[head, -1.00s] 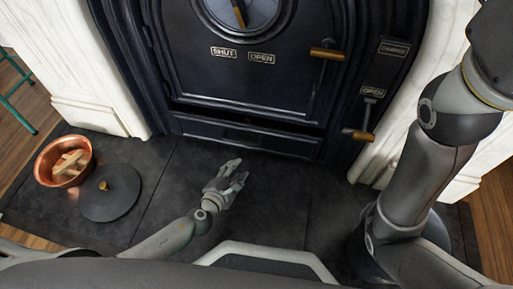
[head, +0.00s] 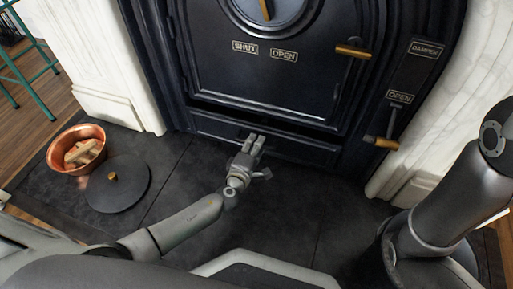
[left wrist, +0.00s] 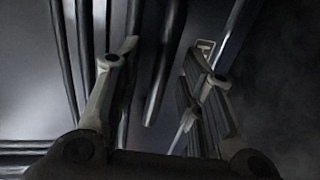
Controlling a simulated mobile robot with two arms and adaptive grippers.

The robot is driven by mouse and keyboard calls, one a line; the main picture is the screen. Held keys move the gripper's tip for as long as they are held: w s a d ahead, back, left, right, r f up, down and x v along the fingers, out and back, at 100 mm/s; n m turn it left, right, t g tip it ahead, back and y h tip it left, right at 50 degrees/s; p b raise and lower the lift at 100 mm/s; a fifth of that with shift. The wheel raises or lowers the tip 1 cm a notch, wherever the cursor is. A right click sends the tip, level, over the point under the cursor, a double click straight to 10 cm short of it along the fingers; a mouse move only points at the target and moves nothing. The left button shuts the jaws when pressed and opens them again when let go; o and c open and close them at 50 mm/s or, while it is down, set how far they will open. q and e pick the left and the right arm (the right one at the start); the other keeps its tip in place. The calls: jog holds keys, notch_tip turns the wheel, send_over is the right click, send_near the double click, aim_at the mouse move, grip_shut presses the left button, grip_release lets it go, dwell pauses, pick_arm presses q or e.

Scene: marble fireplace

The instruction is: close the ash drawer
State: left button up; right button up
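The ash drawer (head: 300,149) is the long dark front low on the black stove, below the stove door (head: 260,85). A dark gap shows above its front edge; how far out it stands is hard to tell. My left gripper (head: 255,140) is in front of the drawer's middle, its fingers pointing at it and covering part of it. In the left wrist view its fingers (left wrist: 163,60) are apart with nothing clearly held between them. Whether they touch the drawer, I cannot tell. My right arm shows at the right, but its gripper is out of view.
A copper pot (head: 77,150) with wood pieces and a dark round lid (head: 118,186) are on the hearth at left. A damper lever with a wooden handle (head: 381,142) is at right. White marble sides (head: 420,120) flank the stove. The dark hearth (head: 290,210) is clear in front.

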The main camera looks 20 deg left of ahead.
pick_arm(q)
jog(key=shift+w+f, duration=0.1)
jog(key=shift+w, duration=0.6)
grip_shut()
